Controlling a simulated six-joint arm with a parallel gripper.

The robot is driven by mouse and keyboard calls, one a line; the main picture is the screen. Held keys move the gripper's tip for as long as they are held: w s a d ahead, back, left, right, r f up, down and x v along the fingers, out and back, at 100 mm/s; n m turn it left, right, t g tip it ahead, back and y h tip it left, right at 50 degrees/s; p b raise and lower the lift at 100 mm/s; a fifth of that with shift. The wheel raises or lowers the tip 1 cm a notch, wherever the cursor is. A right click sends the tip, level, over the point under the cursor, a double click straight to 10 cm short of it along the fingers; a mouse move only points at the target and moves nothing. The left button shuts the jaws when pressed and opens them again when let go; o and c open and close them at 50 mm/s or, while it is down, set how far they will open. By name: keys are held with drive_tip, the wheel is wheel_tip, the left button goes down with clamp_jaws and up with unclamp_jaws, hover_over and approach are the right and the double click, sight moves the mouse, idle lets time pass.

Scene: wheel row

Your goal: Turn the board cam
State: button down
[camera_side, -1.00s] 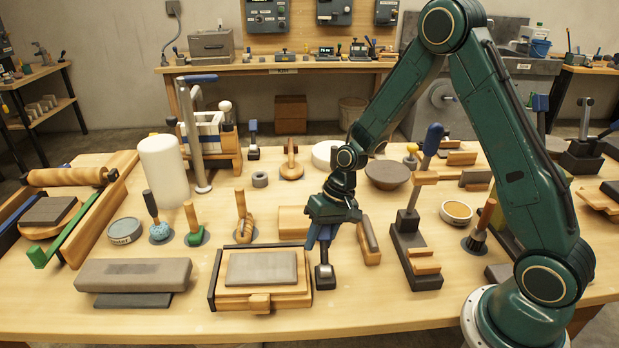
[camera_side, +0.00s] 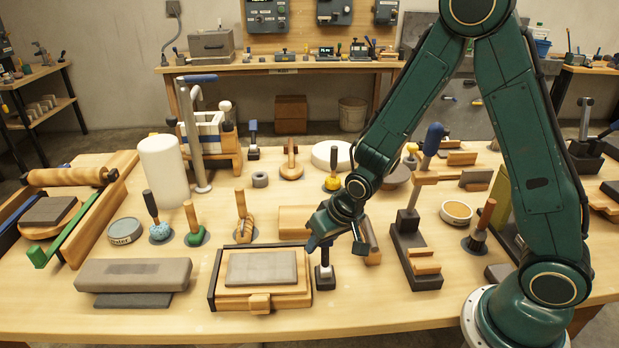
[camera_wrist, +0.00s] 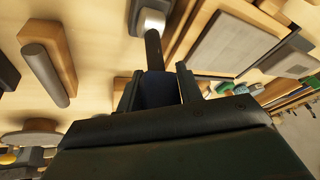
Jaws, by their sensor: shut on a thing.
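The board cam (camera_side: 325,277) is a small dark block with a metal part and an upright handle. It stands at the right edge of a wooden board (camera_side: 235,302) that carries a grey slab (camera_side: 262,268). My gripper (camera_side: 333,243) is over the cam, tilted in the side view, and shut on the handle's dark blue grip. In the wrist view the grip (camera_wrist: 158,90) sits between the two fingers, and its dark rod (camera_wrist: 153,48) runs up to the metal cam part (camera_wrist: 150,20). My gripper partly hides the handle in the side view.
A wooden block with a dark bar (camera_side: 371,243) stands close right of my gripper. A dark stand with a tall blue handle (camera_side: 408,243) is further right. A wooden block (camera_side: 294,222) lies behind. Bare tabletop lies in front of the cam.

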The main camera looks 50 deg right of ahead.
drive_tip(key=shift+s+a+r+n+t+h, duration=0.15)
drive_tip(key=shift+s+a+t+h, duration=0.25)
drive_tip(key=shift+t+h, duration=0.2)
drive_tip(key=shift+s+a+r+n+t+h, duration=0.1)
drive_tip(key=shift+s+a+n+t+h, duration=0.05)
drive_tip(key=shift+s+a+t+h, duration=0.35)
drive_tip(key=shift+t, duration=0.3)
drive_tip(key=c, duration=0.9)
unclamp_jaws()
drive_tip(key=shift+c, duration=0.2)
drive_tip(key=shift+r, duration=0.1)
wheel_tip(320, 180, up, 20)
